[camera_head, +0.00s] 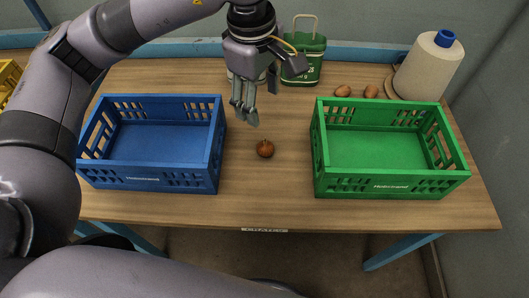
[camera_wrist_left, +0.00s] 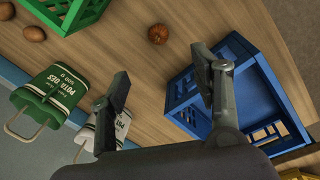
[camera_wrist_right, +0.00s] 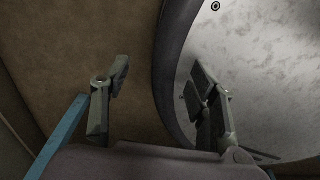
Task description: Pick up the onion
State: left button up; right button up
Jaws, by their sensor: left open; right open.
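The onion (camera_head: 265,148) is a small round brown bulb, alone on the wooden table between the blue and green crates. It also shows in the left wrist view (camera_wrist_left: 158,34), beyond the fingertips. My left gripper (camera_head: 272,92) is open and empty above the table, behind the onion and apart from it. Its spread fingers also show in the left wrist view (camera_wrist_left: 163,80). My right gripper (camera_wrist_right: 160,78) shows only in its own wrist view, open and empty, away from the tabletop.
A blue crate (camera_head: 150,183) stands left and a green crate (camera_head: 390,187) right, both empty. A green sack (camera_head: 308,62) stands behind; a white sack (camera_wrist_left: 88,135) is mostly hidden in the head view. Two brown potatoes (camera_head: 343,91) and a paper roll (camera_head: 428,68) are at the back right.

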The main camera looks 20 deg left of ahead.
aim_at(265, 142)
pick_arm(q)
jog(key=f, duration=0.4)
jog(key=w+f, duration=0.1)
jog(key=f, duration=0.3)
jog(key=f+p, duration=0.1)
jog(key=f, duration=0.3)
jog(key=shift+w+d+f, duration=0.15)
jog(key=shift+f, duration=0.15)
jog(key=shift+w+f+p, duration=0.2)
jog(key=shift+f, duration=0.75)
jog(key=shift+w+f+p, duration=0.15)
jog(key=shift+f, duration=0.75)
jog(key=shift+w+f+p, duration=0.2)
jog(key=shift+f, duration=0.75)
pick_arm(e)
jog(key=shift+w+a+r, duration=0.15)
jog(key=shift+w+r, duration=0.35)
jog(key=shift+r, duration=0.15)
pick_arm(q)
jog(key=shift+c, duration=0.5)
jog(key=c, duration=1)
jog(key=shift+c, duration=0.2)
jog(key=shift+r, duration=0.15)
pick_arm(e)
jog(key=shift+a, duration=0.1)
